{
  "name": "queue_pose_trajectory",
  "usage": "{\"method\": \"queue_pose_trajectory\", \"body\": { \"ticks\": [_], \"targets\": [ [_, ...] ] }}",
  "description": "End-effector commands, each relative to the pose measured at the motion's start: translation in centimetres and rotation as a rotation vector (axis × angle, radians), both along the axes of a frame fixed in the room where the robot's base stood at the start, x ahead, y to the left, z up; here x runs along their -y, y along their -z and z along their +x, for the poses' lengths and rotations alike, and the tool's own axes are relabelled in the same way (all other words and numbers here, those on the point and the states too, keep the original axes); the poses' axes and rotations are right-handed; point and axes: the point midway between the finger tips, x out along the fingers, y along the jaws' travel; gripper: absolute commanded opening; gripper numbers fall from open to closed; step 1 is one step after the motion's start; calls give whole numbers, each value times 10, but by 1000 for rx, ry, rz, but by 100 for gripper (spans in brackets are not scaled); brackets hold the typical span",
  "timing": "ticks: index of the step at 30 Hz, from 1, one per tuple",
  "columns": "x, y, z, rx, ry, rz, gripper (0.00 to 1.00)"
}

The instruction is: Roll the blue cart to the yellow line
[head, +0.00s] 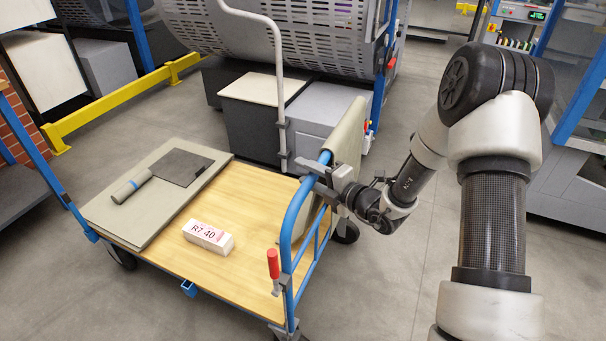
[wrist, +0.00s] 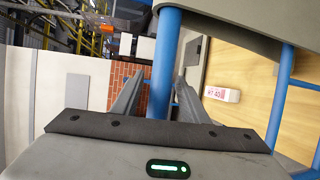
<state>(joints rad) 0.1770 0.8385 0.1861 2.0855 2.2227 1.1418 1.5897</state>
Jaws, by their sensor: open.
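In the wrist view, my gripper (wrist: 160,85) is open, with one finger on each side of the blue handle tube (wrist: 163,62). I cannot tell whether either finger touches it. I see no yellow line on the floor in these views.
A grey board (head: 120,212) with a rolled item and a dark sheet lies on the deck beside a white labelled block (head: 207,236). A yellow rail (head: 115,103) runs at the left. A perforated machine (head: 290,35) stands behind. Floor right of the cart is clear.

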Motion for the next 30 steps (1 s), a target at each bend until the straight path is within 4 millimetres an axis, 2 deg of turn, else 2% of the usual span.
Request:
{"method": "queue_pose_trajectory", "body": {
  "ticks": [6, 14, 21, 30],
  "targets": [
    [-12, 3, 10, -1, 0, 0, 40],
    [-12, 3, 11, -1, 0, 0, 40],
    [-12, 3, 11, -1, 0, -1, 1],
    [-9, 3, 12, 0, 1, -1, 0]
  ]
}}
